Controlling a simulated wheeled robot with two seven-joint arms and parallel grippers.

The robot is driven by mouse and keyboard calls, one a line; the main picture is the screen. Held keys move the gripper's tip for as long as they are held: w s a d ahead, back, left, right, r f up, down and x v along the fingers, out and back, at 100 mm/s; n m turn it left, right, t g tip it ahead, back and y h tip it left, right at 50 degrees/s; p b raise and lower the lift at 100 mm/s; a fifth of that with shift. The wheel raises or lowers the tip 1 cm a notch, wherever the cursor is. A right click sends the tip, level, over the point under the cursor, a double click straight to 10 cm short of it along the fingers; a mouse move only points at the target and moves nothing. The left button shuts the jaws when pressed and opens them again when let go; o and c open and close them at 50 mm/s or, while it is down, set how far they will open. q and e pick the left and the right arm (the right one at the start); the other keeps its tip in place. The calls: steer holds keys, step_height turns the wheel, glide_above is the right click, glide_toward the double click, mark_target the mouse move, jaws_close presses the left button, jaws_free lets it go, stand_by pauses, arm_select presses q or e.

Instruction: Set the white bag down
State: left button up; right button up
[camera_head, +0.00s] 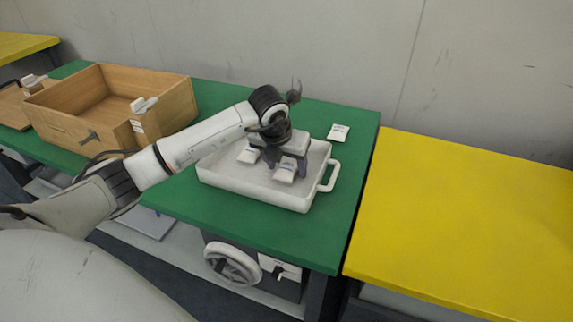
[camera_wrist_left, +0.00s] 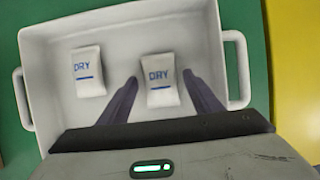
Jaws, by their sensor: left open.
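Two white bags printed "DRY" lie in the white tray. One bag (camera_head: 285,170) is toward the tray's right side, and in the left wrist view this bag (camera_wrist_left: 160,83) shows between my open fingers, with gaps at both sides. The other bag (camera_head: 248,155) lies to its left, and in the wrist view it (camera_wrist_left: 88,72) is outside the fingers. My left gripper (camera_head: 284,163) is open, low over the white tray (camera_head: 255,188); its fingers (camera_wrist_left: 160,77) point down into it. My right gripper is not in view.
Another white bag (camera_head: 339,132) lies on the green table (camera_head: 330,225) behind the tray. A wooden box (camera_head: 75,125) stands at the left, with a white object (camera_head: 143,105) at its corner. A yellow table (camera_head: 460,215) is at the right, bare where seen.

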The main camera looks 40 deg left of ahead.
arm_select(q)
steer(key=shift+s+r, duration=0.1)
steer(key=shift+r, duration=0.45)
steer(key=p+v, duration=0.1)
steer(key=v, duration=1)
steer(key=shift+s, duration=0.2)
steer(key=shift+d+f, duration=0.1)
